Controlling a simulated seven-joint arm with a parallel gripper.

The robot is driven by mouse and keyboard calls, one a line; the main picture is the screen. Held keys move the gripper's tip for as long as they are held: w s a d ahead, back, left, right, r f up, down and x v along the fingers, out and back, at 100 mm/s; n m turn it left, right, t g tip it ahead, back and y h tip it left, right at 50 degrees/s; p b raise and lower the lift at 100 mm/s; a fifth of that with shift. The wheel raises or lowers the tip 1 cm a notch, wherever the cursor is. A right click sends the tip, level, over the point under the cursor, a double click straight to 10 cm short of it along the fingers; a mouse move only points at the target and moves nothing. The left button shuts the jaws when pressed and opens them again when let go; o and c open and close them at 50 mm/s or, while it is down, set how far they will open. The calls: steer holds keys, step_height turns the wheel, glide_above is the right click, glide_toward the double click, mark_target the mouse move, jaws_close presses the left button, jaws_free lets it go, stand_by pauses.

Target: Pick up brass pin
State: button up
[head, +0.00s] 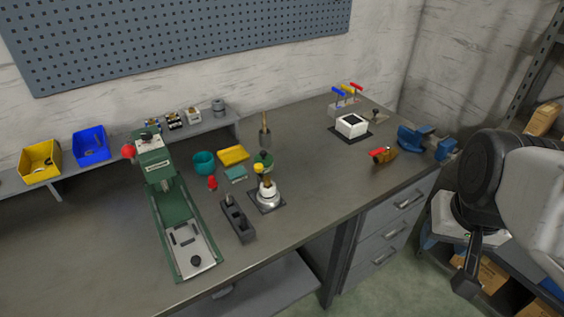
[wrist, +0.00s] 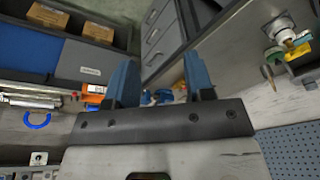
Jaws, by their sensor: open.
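A slim brass-coloured pin (head: 264,119) stands upright in a dark grey round holder (head: 265,138) near the middle of the bench, in the head view. It is small, so I cannot make out its shape well. My gripper (wrist: 160,82) shows in the wrist view with its two blue fingers apart and nothing held between them. It is well away from the pin. In the head view I cannot clearly make out my fingertips.
A green press (head: 170,205) is to the left. A white block (head: 351,124) and a blue vise (head: 413,138) are to the right. Bare bench lies between.

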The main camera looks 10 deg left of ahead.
steer(key=w+a+f+m+g+y, duration=0.1)
steer(key=w+a+f+m+y, duration=0.25)
steer(key=w+a, duration=0.45)
steer(key=w+a+f+m+g+y, duration=0.15)
steer(key=w+a+m+y, duration=0.3)
steer(key=a, duration=0.45)
steer(key=m+t+y, duration=0.2)
steer(key=m+y, duration=0.2)
steer(key=m, duration=0.8)
glide_toward(269, 178)
steer(key=shift+x, duration=0.95)
steer(key=shift+s+a, duration=0.1)
steer(key=shift+x, duration=1.25)
steer(key=shift+a, duration=0.1)
steer(key=shift+x, duration=2.5)
steer(key=shift+f, duration=0.1)
jaws_close()
